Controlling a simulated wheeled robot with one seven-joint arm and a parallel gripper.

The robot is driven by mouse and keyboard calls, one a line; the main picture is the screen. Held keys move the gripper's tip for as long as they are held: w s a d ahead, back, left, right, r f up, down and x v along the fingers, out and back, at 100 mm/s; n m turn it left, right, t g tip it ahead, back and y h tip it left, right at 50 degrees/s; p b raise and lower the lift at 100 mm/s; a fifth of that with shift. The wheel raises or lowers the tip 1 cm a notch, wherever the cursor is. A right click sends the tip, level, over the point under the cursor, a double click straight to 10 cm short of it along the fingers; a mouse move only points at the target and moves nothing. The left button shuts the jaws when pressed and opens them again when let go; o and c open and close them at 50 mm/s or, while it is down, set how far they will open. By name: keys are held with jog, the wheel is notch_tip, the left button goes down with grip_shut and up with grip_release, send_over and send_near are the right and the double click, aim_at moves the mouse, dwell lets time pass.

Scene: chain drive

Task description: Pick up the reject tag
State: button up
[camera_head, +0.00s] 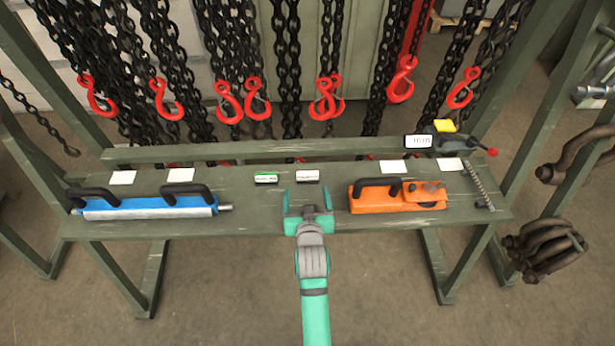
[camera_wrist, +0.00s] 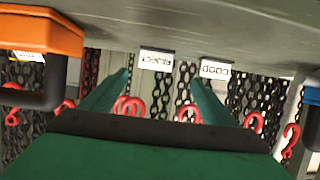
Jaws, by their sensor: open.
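The reject tag (camera_head: 307,175) is a small white label with dark print near the back of the green bench shelf. In the wrist view the reject tag (camera_wrist: 157,59) reads upside down and shows between and just past my fingertips. My gripper (camera_head: 307,195) is open and empty in front of the tag, its two green fingers spread. In the wrist view my gripper (camera_wrist: 159,76) has the tag nearly centred between its fingers. A similar tag with a green edge, reading GOOD (camera_head: 266,178), lies to the left; the GOOD tag also shows in the wrist view (camera_wrist: 216,69).
A blue tool (camera_head: 150,205) with black handles lies left on the bench (camera_head: 260,212). An orange tool (camera_head: 395,197) lies close to the right of my gripper. Chains with red hooks (camera_head: 230,103) hang behind. A small display (camera_head: 418,141) stands at the back right.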

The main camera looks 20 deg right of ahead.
aim_at(308, 175)
jog(key=shift+w+d+r, duration=0.2)
jog(key=shift+w+d, duration=0.25)
jog(key=shift+w, duration=0.35)
jog(key=x, duration=0.5)
jog(key=shift+s+f+x, duration=0.1)
jog(key=shift+f+x, duration=0.1)
jog(key=shift+x, duration=1.1)
jog(key=shift+s+f+x, duration=0.1)
jog(key=shift+f+x, duration=0.05)
jog(key=shift+x, duration=1.15)
jog(key=shift+d, duration=0.2)
jog(key=c, duration=1.1)
